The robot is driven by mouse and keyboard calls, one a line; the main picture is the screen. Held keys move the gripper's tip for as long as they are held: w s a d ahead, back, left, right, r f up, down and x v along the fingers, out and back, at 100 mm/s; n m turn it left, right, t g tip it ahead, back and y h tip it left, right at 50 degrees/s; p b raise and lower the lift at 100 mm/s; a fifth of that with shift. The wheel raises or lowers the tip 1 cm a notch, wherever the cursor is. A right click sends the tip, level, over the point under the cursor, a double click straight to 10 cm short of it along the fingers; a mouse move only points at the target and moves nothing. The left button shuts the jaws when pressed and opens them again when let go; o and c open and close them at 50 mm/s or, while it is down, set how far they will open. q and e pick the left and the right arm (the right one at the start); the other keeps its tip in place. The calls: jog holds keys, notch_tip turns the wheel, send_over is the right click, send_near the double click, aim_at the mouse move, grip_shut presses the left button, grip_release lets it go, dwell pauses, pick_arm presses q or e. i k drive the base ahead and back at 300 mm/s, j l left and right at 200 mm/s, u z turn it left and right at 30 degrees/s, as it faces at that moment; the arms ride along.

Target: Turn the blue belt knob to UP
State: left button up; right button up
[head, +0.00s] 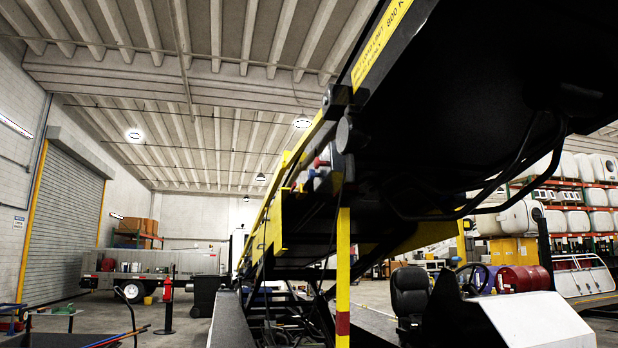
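The yellow and black belt loader (343,265) rises from the lower middle to the upper right. On its side, under the boom, is a small cluster of controls. A small blue knob (312,174) shows there, below a red control (317,163). Both are small and far off, so I cannot tell which setting the blue knob points to. Neither of my grippers is in view.
A black driver's seat (410,292) and a steering wheel (472,278) sit at the lower right, beside a white panel (535,320). The dark boom overhangs the upper right. A grey trailer (150,268) and a black bin (207,294) stand at the left.

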aim_at(312, 174)
jog(key=i+z, duration=0.15)
jog(key=z, duration=0.2)
jog(key=i+j+z, duration=0.1)
jog(key=z, duration=0.25)
jog(key=i+j+z, duration=0.3)
jog(key=j, duration=0.3)
jog(key=i+j+z, duration=0.15)
jog(key=i+j, duration=0.2)
jog(key=j, duration=0.2)
jog(key=i+j, duration=0.2)
jog(key=j, duration=0.15)
jog(key=i+j, duration=0.2)
jog(key=j, duration=0.2)
jog(key=i+j, duration=0.2)
jog(key=j, duration=0.2)
jog(key=i+j+z, duration=0.1)
jog(key=i+j, duration=0.15)
jog(key=j, duration=0.15)
